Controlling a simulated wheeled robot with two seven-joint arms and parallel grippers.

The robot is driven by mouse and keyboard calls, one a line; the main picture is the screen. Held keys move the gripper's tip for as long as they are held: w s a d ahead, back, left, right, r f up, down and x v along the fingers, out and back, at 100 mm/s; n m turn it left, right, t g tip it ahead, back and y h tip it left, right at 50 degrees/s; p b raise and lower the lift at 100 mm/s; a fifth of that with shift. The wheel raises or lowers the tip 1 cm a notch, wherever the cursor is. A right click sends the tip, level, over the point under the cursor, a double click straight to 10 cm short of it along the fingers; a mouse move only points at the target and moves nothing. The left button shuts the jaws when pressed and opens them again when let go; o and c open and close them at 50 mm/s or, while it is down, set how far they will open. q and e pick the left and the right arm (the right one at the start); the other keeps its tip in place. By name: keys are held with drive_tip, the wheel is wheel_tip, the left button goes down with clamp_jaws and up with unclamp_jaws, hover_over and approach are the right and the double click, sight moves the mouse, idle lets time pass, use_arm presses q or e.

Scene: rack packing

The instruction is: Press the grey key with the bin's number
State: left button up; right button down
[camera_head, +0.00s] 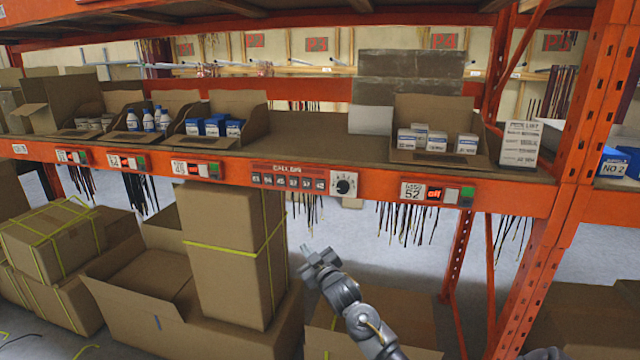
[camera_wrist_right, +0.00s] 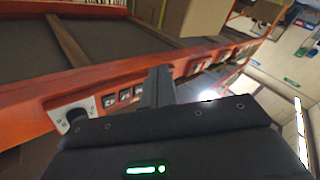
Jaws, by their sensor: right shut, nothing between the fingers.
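A red panel (camera_head: 290,169) on the orange shelf beam carries a row of several small grey keys (camera_head: 293,183) with numbers too small to read surely. Some of these keys (camera_wrist_right: 125,96) show in the right wrist view, left of the dark fingers. My right gripper (camera_head: 305,262) is shut and empty, below the beam and the key panel and apart from them in the head view. In the wrist view its fingers (camera_wrist_right: 158,85) overlap the beam; contact with a key cannot be told. My left gripper is not in view.
A white plate with a black dial (camera_head: 345,185) sits just right of the keys, also in the wrist view (camera_wrist_right: 71,115). Bin label 52 (camera_head: 411,191) has an "off" display. Open cartons of small boxes and bottles stand on the shelf (camera_head: 340,148). Tall strapped boxes (camera_head: 225,250) stand below.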

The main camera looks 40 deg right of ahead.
sight(320, 185)
wheel_tip(320, 185, up, 15)
drive_tip(key=s+t, duration=0.1)
drive_tip(key=t, duration=0.1)
drive_tip(key=shift+d+t+h+p, duration=0.3)
drive_tip(key=shift+t, duration=0.1)
drive_tip(key=shift+f, duration=0.15)
drive_tip(key=shift+w+d+b, duration=0.55)
drive_tip(key=shift+w+d, duration=0.25)
drive_tip(key=shift+d, duration=0.4)
drive_tip(key=shift+w+d+b, duration=0.5)
drive_tip(key=shift+w+d, duration=0.35)
drive_tip(key=shift+d, duration=0.4)
drive_tip(key=shift+w+d+b, duration=0.55)
drive_tip(key=shift+w+d, duration=0.25)
drive_tip(key=shift+d, duration=0.4)
drive_tip(key=shift+d, duration=0.1)
drive_tip(key=shift+w+d, duration=0.2)
